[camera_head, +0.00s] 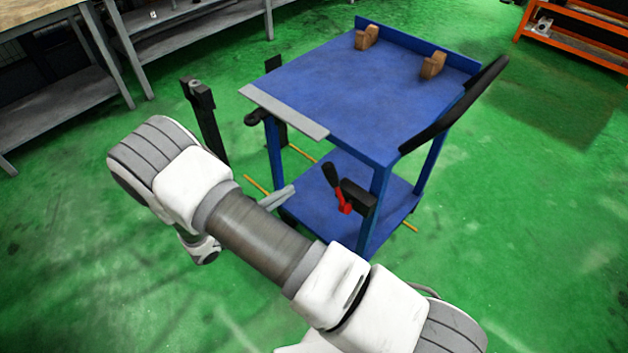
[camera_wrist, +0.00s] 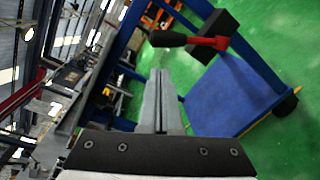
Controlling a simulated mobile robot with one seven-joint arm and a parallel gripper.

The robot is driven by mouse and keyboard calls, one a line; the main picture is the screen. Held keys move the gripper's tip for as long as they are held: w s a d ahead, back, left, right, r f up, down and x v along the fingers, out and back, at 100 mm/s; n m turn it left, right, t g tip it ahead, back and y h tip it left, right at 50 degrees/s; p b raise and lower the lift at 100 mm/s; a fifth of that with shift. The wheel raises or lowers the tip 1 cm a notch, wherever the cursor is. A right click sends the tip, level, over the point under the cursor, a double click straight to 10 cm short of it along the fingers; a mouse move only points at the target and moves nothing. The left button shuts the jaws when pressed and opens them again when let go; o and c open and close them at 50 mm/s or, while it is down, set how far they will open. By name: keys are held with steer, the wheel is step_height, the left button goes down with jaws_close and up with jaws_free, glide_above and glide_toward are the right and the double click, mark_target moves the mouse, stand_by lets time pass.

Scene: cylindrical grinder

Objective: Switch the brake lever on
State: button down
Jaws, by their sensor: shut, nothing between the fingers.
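The brake lever (camera_head: 345,202) is red with a black handle and sits on a black block at the front leg of a blue cart (camera_head: 345,105). In the head view its black handle points up and to the left. In the wrist view the lever (camera_wrist: 207,41) is above and to the right of my fingers, its handle pointing left. My gripper (camera_head: 292,188) is shut and empty, left of the lever and apart from it. The shut fingers also show in the wrist view (camera_wrist: 162,75). My arm hides part of the gripper in the head view.
The cart has two wooden blocks (camera_head: 366,37) on top, a black handle bar (camera_head: 455,105) on its right, and a lower shelf (camera_head: 325,212). A black post (camera_head: 204,115) stands left of it. Grey workbenches (camera_head: 60,100) are at the upper left. Green floor is free at the right.

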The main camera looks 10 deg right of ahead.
mark_target(337, 187)
steer(key=f, duration=0.1)
steer(key=a+f+n+t, duration=0.1)
steer(key=a+f+t, duration=0.1)
steer(key=f, duration=0.1)
steer(key=shift+w+f+n+y+b, duration=0.1)
steer(key=shift+w+n+y+b, duration=0.2)
steer(key=shift+n+y, duration=0.1)
steer(key=shift+d, duration=0.1)
steer(key=w+d+r+b, duration=0.1)
steer(key=w+d, duration=0.3)
steer(key=d, duration=0.6)
steer(key=shift+w+d+r, duration=0.15)
steer(key=shift+d+r, duration=0.15)
steer(key=shift+r, duration=0.05)
steer(key=shift+r, duration=0.1)
